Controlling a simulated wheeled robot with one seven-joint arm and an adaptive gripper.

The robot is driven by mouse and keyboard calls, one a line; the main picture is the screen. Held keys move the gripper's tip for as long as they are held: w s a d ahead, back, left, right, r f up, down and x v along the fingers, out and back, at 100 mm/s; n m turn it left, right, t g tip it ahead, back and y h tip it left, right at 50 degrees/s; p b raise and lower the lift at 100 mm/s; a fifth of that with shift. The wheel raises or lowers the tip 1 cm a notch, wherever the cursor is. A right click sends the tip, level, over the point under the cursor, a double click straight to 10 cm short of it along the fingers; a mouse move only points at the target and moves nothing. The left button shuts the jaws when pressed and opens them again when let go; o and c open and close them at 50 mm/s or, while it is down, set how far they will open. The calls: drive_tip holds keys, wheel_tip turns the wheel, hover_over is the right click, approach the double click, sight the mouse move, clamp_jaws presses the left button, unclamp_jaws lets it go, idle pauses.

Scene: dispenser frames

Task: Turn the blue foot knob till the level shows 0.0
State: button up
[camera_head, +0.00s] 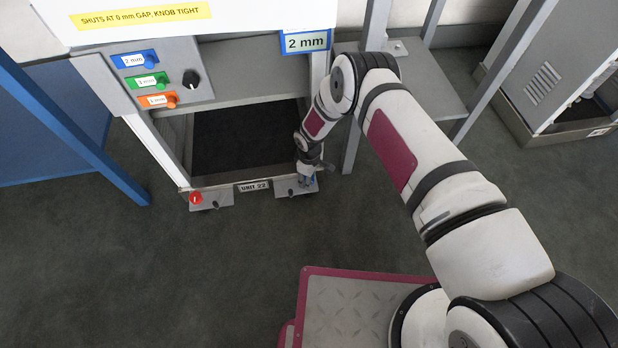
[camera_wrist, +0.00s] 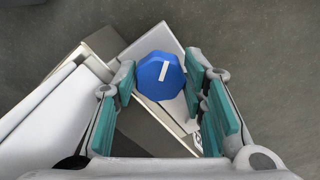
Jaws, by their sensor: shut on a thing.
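The bar is slightly tilted from upright in the picture. My gripper (camera_wrist: 160,82) is shut on the knob, with a teal pad on either side. In the head view my gripper (camera_head: 308,176) is down at the right front foot of the unit and hides most of the knob. A blue-edged sign (camera_head: 305,42) reading "2 mm" hangs at the unit's upper right. I cannot make out a level with a decimal reading.
A red knob (camera_head: 195,198) sits on the left front foot. The "UNIT 22" plate (camera_head: 254,187) lies between the feet. Blue, green and orange labelled knobs and a black knob (camera_head: 190,79) are on the upper panel. A grey post stands close right of my forearm. Floor in front is clear.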

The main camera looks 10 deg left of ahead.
idle(0.5)
drive_tip(key=o, duration=1.2)
drive_tip(key=shift+c, duration=0.2)
